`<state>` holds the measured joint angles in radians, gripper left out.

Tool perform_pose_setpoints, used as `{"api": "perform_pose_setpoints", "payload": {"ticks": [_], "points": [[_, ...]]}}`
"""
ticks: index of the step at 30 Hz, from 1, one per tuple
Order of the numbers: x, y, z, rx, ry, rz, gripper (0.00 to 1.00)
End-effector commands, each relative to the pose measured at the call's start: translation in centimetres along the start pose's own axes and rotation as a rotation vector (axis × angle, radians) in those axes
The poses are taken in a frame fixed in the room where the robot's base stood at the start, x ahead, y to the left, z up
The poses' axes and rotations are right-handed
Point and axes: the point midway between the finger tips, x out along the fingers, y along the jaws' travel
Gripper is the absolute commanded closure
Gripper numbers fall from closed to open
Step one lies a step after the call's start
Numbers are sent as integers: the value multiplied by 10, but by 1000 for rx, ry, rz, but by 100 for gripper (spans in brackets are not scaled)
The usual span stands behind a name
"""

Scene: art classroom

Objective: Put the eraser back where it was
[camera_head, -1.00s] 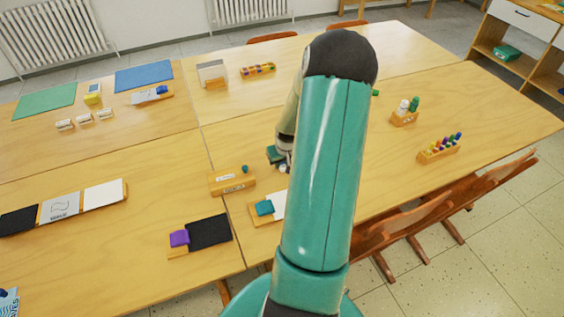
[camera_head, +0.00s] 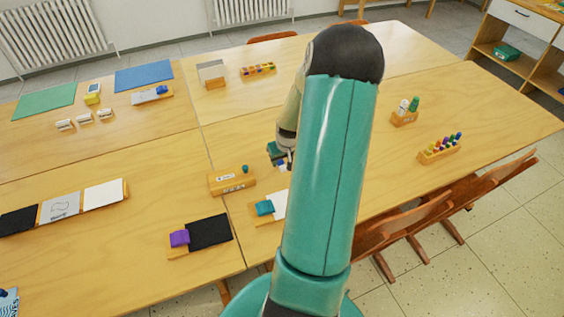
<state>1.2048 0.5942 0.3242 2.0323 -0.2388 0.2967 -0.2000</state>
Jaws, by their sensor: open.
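My gripper (camera_head: 284,155) is at mid-table, just behind the wooden block with a label (camera_head: 232,181), and is largely covered by my teal arm. Its jaws are open. A small blue and white patch shows just below it; I cannot tell what it is. Which thing is the eraser is not clear. A purple block (camera_head: 179,238) lies next to a black sheet (camera_head: 209,232).
Several small white blocks (camera_head: 85,118) stand at the back left near green and blue mats. A rack of coloured pegs (camera_head: 440,147) and a holder with bottles (camera_head: 405,112) stand right of my arm. Chairs (camera_head: 430,215) line the right edge.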

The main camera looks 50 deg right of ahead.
Motion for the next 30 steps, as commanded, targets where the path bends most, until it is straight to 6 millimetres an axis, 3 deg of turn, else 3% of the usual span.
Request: {"api": "perform_pose_setpoints", "payload": {"ticks": [6, 12, 18, 25, 30], "points": [[-47, 1, -1, 1, 4, 4, 57], [-83, 1, 0, 1, 3, 3, 57], [-98, 0, 0, 0, 1, 1, 57], [-100, -3, 0, -4, 0, 1, 57], [-119, -30, -6, -51, 1, 17, 57]]}}
